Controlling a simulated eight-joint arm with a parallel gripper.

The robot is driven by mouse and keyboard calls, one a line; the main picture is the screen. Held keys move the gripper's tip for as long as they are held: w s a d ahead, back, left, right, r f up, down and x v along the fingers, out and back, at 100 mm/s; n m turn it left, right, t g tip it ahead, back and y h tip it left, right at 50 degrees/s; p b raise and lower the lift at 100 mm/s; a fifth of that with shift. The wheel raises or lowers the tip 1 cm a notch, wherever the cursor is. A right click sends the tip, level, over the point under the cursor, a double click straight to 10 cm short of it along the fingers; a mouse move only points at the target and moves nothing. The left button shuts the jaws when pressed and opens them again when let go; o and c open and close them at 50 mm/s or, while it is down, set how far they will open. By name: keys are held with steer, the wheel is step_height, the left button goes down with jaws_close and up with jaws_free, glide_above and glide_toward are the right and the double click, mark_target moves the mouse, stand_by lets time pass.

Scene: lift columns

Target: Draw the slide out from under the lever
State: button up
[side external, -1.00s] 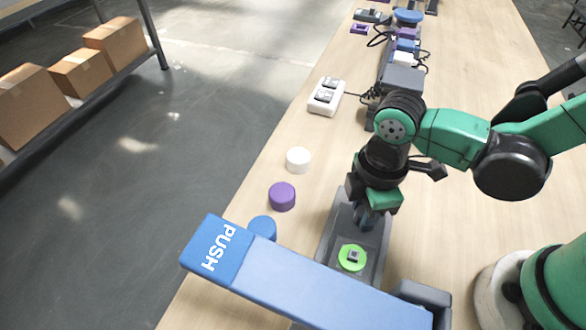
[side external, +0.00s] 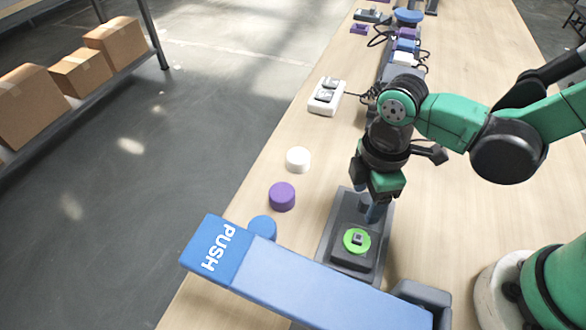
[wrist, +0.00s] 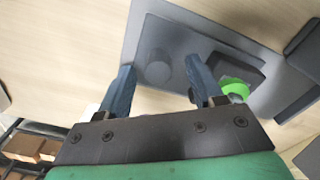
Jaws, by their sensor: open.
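The blue lever (side external: 315,285), marked PUSH, crosses the near part of the side view. The grey slide (side external: 335,218) lies behind it on the table, its near end hidden by the lever. A dark block (side external: 350,260) with a green disc (side external: 357,241) on top sits at the slide, close behind the lever. My gripper (side external: 372,214) points down over the slide's far part. In the wrist view my gripper (wrist: 160,66) is open, with a round grey knob (wrist: 158,72) showing between its fingers. I cannot tell whether the fingers touch it.
A blue puck (side external: 262,227), a purple puck (side external: 282,196) and a white puck (side external: 298,160) stand left of the slide. A white switch box (side external: 326,96) and cabled devices are farther back.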

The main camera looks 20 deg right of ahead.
steer(key=shift+r, duration=2.8)
steer(key=w+d+r+m+t, duration=0.1)
steer(key=d+r+m+t, duration=0.1)
steer(key=d+m, duration=0.4)
steer(key=w+d+r+m+t, duration=0.2)
steer(key=d+m+t, duration=0.3)
steer(key=m, duration=0.4)
steer(key=shift+d+r, duration=0.55)
steer(key=shift+r, duration=0.15)
